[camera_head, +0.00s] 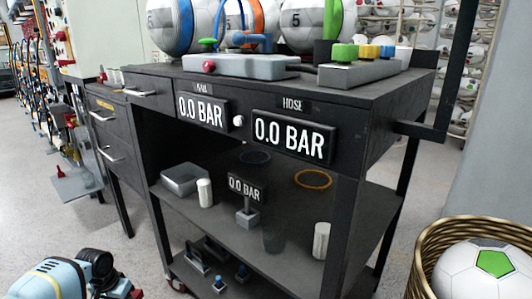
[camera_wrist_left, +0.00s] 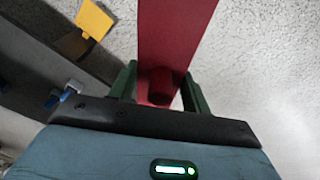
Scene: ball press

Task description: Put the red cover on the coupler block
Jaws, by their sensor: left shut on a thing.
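In the left wrist view, my left gripper (camera_wrist_left: 162,88) has its green fingers shut on a round red knob. The knob joins a flat red piece, seemingly the red cover (camera_wrist_left: 178,35), which runs up out of the frame. In the head view, a grey block (camera_head: 235,68) on the cart top has a red knob on its front and green and blue fittings above. A second grey block (camera_head: 360,74) to its right carries green, blue and yellow caps. I cannot tell which is the coupler block. My right gripper is not in view.
The dark cart (camera_head: 370,105) has two 0.0 BAR displays on its front. Several balls stand behind the blocks. A wicker basket (camera_head: 428,250) with a football is at lower right.

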